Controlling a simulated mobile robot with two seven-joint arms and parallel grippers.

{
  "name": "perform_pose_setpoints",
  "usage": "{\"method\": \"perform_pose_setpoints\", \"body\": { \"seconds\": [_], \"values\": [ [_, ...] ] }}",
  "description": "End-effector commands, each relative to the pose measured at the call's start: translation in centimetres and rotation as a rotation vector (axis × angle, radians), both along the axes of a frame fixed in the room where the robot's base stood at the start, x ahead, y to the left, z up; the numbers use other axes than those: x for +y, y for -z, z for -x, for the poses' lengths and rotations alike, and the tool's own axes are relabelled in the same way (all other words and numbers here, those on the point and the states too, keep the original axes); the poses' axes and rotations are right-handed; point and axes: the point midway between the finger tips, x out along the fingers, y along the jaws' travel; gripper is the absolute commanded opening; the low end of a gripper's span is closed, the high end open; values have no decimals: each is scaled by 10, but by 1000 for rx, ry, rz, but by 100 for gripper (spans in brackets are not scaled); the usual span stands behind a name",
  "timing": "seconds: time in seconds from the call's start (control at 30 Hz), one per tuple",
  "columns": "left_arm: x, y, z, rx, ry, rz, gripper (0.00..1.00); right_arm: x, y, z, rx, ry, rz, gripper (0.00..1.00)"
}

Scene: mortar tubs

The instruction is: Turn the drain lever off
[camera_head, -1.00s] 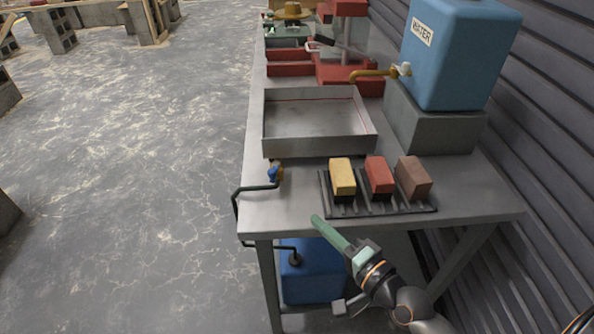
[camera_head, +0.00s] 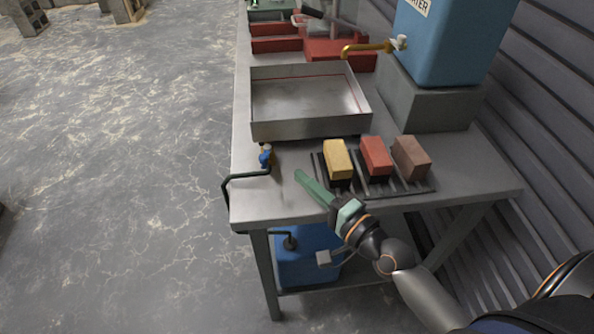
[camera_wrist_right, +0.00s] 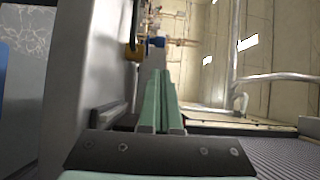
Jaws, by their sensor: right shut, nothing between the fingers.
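The drain valve with its small blue lever (camera_head: 265,156) sits at the front left of the metal tray (camera_head: 262,130), with a dark drain pipe (camera_head: 240,177) running from it over the table's left edge. The blue lever also shows in the right wrist view (camera_wrist_right: 157,42), ahead of the fingertips. My right gripper (camera_head: 299,175) is shut and empty, its green fingers pointing toward the valve from the right and apart from it. The shut fingers also show in the right wrist view (camera_wrist_right: 160,78). My left gripper is not in view.
Yellow, red and brown blocks (camera_head: 338,160) stand on a dark ribbed rack (camera_head: 400,190) right of my right gripper. A blue water tank (camera_head: 440,50) with a brass tap (camera_head: 365,48) stands behind. A blue container (camera_head: 305,265) sits under the table.

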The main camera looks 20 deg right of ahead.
Motion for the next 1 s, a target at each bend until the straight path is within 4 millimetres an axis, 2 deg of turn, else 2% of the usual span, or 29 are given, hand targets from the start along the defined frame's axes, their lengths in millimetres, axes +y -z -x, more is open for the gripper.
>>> {"method": "perform_pose_setpoints", "body": {
  "seconds": [0.3,0.5,0.7,1.0],
  "values": [
    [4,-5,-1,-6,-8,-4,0,16,-3,-50,-2,1,-1,0],
    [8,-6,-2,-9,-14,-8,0,24,-2,-74,0,0,0,0],
    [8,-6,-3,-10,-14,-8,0,27,-2,-83,1,0,0,0],
    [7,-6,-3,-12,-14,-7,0,27,-1,-83,1,0,0,0]
  ]
}}
